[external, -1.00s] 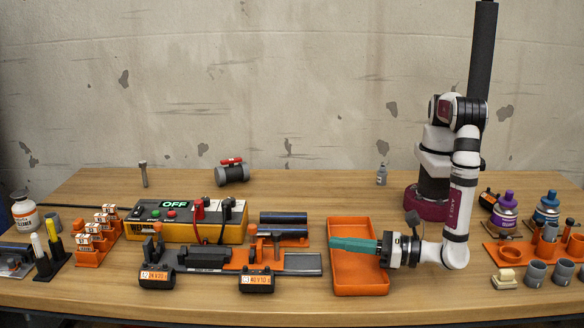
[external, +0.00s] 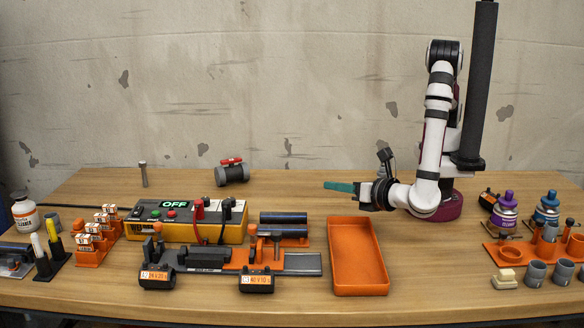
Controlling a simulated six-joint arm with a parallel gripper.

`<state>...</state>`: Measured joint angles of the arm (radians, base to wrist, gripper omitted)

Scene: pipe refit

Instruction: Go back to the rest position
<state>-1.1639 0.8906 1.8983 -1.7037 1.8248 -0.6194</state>
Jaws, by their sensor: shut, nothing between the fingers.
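My gripper (external: 338,187) has teal fingers and points left, held in the air behind the orange tray. Its fingers are together with nothing between them. My arm rises from its maroon base at the right of the table, bends high up and comes down to the wrist. No object of the table touches the gripper.
The orange tray (external: 386,262) is empty. Left of it are the clamp fixture (external: 303,264), dark blue pipes (external: 284,218) and the yellow box reading OFF (external: 233,234). Purple (external: 504,216) and blue cans and grey fittings (external: 536,272) stand right.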

